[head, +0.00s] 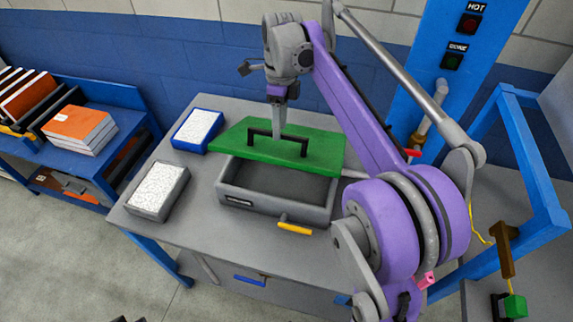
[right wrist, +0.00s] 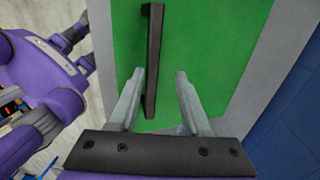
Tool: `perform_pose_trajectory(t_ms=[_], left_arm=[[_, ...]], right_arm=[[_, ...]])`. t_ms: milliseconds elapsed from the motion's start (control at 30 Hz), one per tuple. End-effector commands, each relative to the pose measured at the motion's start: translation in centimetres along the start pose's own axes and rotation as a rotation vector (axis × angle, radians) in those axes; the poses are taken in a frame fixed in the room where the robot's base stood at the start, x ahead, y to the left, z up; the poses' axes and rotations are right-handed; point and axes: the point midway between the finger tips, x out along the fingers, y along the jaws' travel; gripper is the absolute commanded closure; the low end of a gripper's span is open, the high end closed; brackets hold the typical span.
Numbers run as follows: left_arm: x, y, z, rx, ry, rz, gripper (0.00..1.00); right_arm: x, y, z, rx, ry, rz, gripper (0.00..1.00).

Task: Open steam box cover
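The steam box (head: 278,211) is a grey open-topped box on the table, with a yellow-orange front handle (head: 294,229). Its green cover (head: 322,152) lies over the back part, leaving the front interior exposed; I cannot tell whether it is tilted or shifted back. The cover has a black bar handle (head: 296,142). My right gripper (head: 279,134) points down at this handle. In the right wrist view its two fingers (right wrist: 154,85) are apart, with the black handle (right wrist: 153,55) between them and a gap on each side. My left gripper does not show.
A blue-rimmed tray (head: 198,131) and a grey tray (head: 158,190), both with white speckled contents, stand left of the box. A blue post with buttons (head: 454,60) stands behind right. A blue shelf with books (head: 80,130) is at left.

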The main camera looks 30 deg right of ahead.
Motion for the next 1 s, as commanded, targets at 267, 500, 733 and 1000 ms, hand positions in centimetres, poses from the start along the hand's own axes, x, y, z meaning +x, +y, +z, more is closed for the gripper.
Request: perform_pose_trajectory(t_ms=[267,500,733,1000], left_arm=[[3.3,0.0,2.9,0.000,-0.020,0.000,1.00],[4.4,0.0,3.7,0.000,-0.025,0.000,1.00],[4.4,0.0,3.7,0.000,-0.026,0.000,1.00],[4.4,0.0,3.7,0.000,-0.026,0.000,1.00]], right_arm=[[4.9,3.0,0.9,-0.001,0.003,0.004,0.53],[6.6,4.0,1.0,-0.001,0.001,0.004,0.53],[6.7,4.1,1.0,0.000,0.001,0.004,0.53],[6.7,4.1,1.0,-0.001,0.001,0.004,0.81]])
